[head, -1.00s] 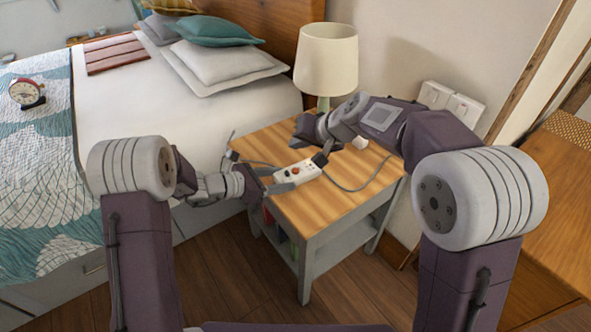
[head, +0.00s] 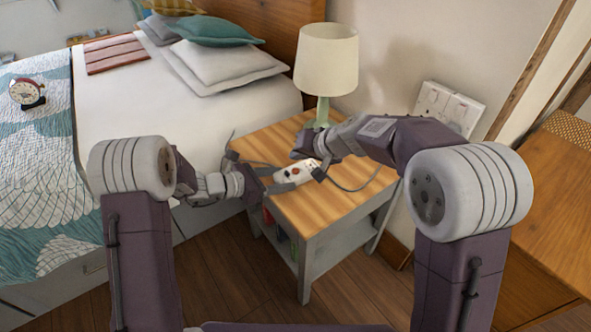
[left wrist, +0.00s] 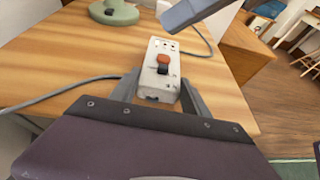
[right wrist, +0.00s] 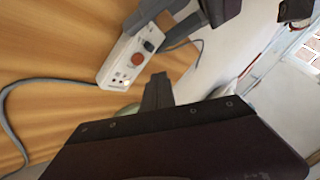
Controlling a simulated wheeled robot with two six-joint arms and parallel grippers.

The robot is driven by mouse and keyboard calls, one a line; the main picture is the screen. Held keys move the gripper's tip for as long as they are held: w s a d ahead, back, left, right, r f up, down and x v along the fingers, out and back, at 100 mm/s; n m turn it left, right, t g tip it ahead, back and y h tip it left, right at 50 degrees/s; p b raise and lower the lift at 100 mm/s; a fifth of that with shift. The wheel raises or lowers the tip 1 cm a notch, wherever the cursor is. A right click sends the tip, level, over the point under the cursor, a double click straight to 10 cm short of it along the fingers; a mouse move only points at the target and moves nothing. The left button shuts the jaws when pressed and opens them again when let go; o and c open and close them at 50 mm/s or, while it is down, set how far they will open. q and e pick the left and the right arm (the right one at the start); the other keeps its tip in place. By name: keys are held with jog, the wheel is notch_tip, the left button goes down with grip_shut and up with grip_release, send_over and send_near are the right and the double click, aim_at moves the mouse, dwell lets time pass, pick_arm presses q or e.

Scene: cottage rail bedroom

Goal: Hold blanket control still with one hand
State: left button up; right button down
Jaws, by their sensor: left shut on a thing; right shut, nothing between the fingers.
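The blanket control (head: 294,173) is a small white box over the bedside table (head: 325,205). An orange-red rocker switch and small marks show on its face in the left wrist view (left wrist: 157,80). My left gripper (head: 283,181) is shut on the control's near end, one finger along each side. My right gripper (head: 317,172) is shut and empty, by the control's far end. In the right wrist view its closed fingers (right wrist: 158,92) show beside the control (right wrist: 125,62), with a gap in the picture; whether they touch is unclear.
A grey cable (head: 352,187) curves over the tabletop from the control. A lamp (head: 326,62) with a green base stands at the table's back. The bed (head: 120,105) is on the left, wall sockets (head: 449,106) on the right. The front tabletop is clear.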

aim_at(298, 172)
jog(key=shift+f, duration=1.1)
jog(key=shift+f, duration=0.1)
dwell(1.1)
jog(key=shift+f, duration=0.3)
jog(key=shift+f, duration=0.45)
dwell(0.5)
jog(key=shift+r, duration=0.9)
jog(key=shift+r, duration=2.5)
dwell(0.5)
